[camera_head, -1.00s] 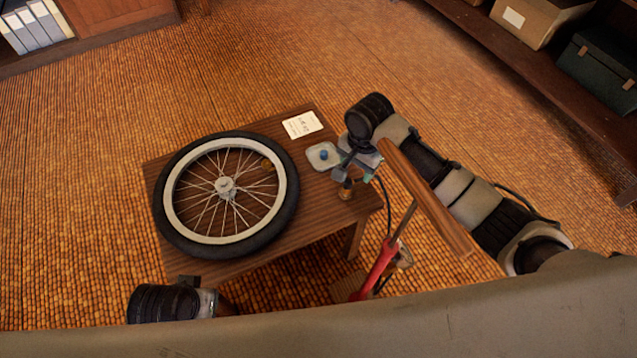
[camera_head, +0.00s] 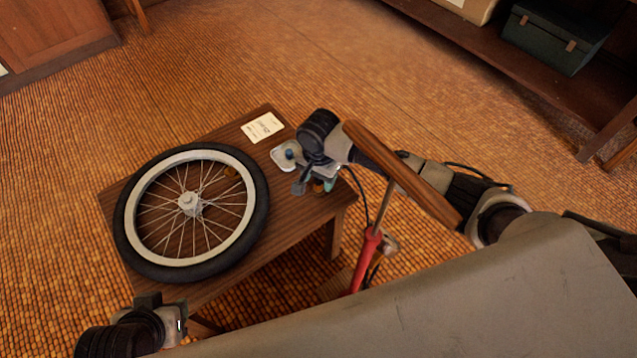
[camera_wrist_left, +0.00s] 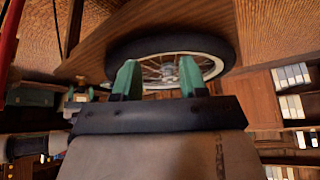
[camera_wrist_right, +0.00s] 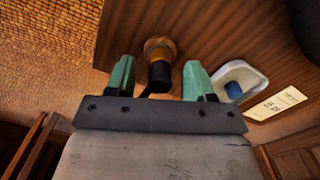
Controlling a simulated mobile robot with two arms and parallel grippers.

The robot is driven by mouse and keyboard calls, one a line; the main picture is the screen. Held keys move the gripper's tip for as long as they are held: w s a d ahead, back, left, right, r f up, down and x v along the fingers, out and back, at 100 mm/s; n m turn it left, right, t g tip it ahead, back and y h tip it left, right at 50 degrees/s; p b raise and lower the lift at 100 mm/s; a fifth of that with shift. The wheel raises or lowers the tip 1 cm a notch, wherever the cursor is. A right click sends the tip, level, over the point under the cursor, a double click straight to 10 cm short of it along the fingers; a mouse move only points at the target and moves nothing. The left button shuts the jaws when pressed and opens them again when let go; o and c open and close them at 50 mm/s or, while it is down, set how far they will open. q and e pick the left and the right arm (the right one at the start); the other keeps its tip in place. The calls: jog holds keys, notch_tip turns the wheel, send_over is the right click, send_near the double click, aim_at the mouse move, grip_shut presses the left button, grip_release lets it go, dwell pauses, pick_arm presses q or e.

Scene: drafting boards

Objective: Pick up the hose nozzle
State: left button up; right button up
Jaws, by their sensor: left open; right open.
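The hose nozzle (camera_wrist_right: 159,72), black with a brass-coloured base, stands on the wooden table (camera_wrist_right: 120,25) in the right wrist view. My right gripper (camera_head: 315,188) is open above it in the head view, hiding most of the nozzle. In the right wrist view the nozzle shows between the two green fingers, with a gap to each side. Whether the fingers are down at its height I cannot tell. My left gripper (camera_wrist_left: 159,66) is open and empty, pointing at the table's near side by the wheel.
A spoked wheel (camera_head: 131,207) covers much of the table. A small dish (camera_wrist_right: 240,76) with a blue item and a white card (camera_head: 262,127) lie beyond the nozzle. A red pump (camera_head: 366,258) with a wooden handle (camera_head: 400,172) stands close beside my right arm.

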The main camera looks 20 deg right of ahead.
jog(key=shift+f, duration=0.85)
pick_arm(q)
jog(key=w, duration=0.1)
jog(key=w+t, duration=0.1)
jog(key=d+r+t, duration=0.1)
jog(key=shift+w, duration=0.4)
pick_arm(e)
grip_shut()
